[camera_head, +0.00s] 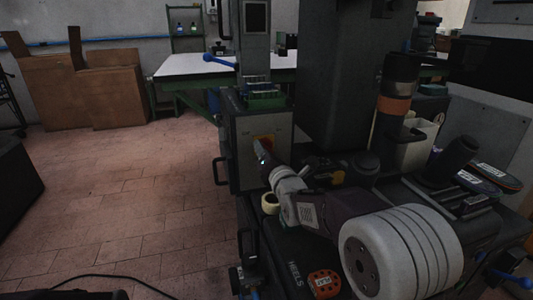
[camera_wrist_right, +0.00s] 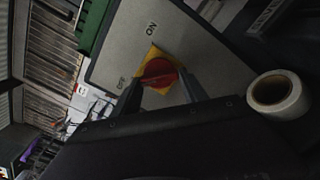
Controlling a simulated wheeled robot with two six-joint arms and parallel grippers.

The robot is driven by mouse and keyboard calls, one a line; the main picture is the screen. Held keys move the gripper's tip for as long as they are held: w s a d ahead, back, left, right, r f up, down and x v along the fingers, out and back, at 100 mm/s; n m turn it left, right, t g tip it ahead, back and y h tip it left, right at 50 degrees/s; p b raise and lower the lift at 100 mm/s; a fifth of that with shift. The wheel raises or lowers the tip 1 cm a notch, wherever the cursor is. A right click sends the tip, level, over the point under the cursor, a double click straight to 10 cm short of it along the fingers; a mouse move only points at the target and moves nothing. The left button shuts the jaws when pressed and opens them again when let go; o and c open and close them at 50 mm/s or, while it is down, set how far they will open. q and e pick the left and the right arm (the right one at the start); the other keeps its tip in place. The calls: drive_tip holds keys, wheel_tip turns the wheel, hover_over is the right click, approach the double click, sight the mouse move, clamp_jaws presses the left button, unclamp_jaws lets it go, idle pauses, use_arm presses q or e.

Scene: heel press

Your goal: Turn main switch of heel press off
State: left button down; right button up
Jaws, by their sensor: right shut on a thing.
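The main switch is a red rotary knob on a yellow plate (camera_wrist_right: 160,72), set in a grey panel (camera_wrist_right: 118,45) marked ON and OFF. I cannot tell the exact angle of the knob. My left gripper is not in view.
A roll of tape (camera_wrist_right: 278,94) lies near the gripper and shows in the head view (camera_head: 270,203). A red-orange device (camera_head: 324,283) sits in front, and shoe soles (camera_head: 490,178) lie at right.

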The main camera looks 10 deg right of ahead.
drive_tip(key=shift+f, duration=0.1)
drive_tip(key=o, duration=1.4)
drive_tip(key=shift+s, duration=0.1)
drive_tip(key=s+p, duration=0.2)
drive_tip(key=s, duration=0.7)
drive_tip(key=shift+d+p, duration=0.15)
drive_tip(key=shift+p, duration=0.25)
